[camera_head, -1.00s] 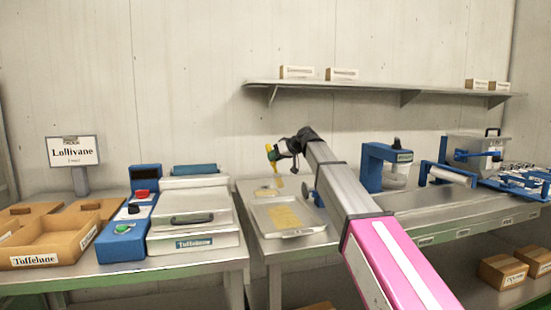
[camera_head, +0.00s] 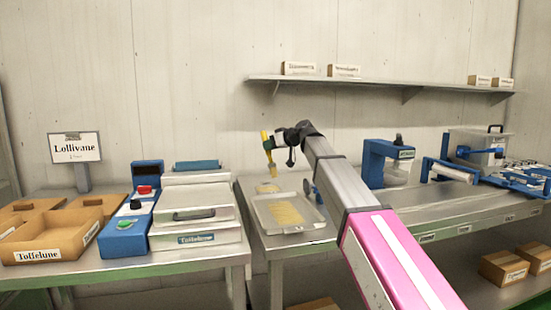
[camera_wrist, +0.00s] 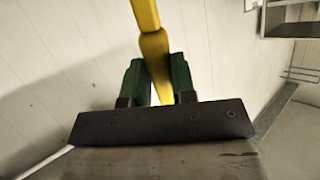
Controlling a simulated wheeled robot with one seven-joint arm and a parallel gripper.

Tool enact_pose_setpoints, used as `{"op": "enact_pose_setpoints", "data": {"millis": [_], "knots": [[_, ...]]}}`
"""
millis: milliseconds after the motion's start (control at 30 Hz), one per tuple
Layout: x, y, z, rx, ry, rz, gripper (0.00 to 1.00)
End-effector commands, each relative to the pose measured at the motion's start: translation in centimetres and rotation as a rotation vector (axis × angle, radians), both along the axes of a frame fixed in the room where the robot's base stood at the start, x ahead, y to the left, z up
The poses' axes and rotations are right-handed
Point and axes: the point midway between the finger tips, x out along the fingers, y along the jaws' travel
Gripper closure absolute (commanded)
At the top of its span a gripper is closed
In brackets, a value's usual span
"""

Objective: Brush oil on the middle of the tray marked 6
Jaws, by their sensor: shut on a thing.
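My gripper (camera_head: 268,146) is shut on the yellow handle of a brush (camera_head: 268,153). The handle also shows between the green fingers in the wrist view (camera_wrist: 155,50). The brush hangs upright above the table, over a small pale dish (camera_head: 267,188) behind the tray, and looks clear of it. A shallow metal tray (camera_head: 311,220) lies on the table in front of the gripper, with a yellowish patch (camera_head: 286,213) on its middle. I cannot read any number on the tray. The bristles are too small to make out well.
A grey machine with a handle (camera_head: 190,213) and a blue control box (camera_head: 125,238) stand to the left. Brown boxes (camera_head: 50,240) sit at far left. A blue press (camera_head: 385,165) stands right of my arm. A shelf (camera_head: 380,87) runs along the wall.

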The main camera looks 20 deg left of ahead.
Motion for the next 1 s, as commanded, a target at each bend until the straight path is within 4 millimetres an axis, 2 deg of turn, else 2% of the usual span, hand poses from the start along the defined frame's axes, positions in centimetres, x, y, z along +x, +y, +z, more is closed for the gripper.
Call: {"op": "enact_pose_setpoints", "data": {"millis": [33,200,700,1000], "knots": [[-0.7,0.2,0.5,0.015,-0.028,0.006,0.99],[-1.1,0.6,0.9,0.038,-0.068,0.010,0.99],[-1.1,0.6,-3.3,0.037,-0.066,0.010,0.99],[-1.0,0.6,-3.7,0.037,-0.066,0.009,0.99]]}}
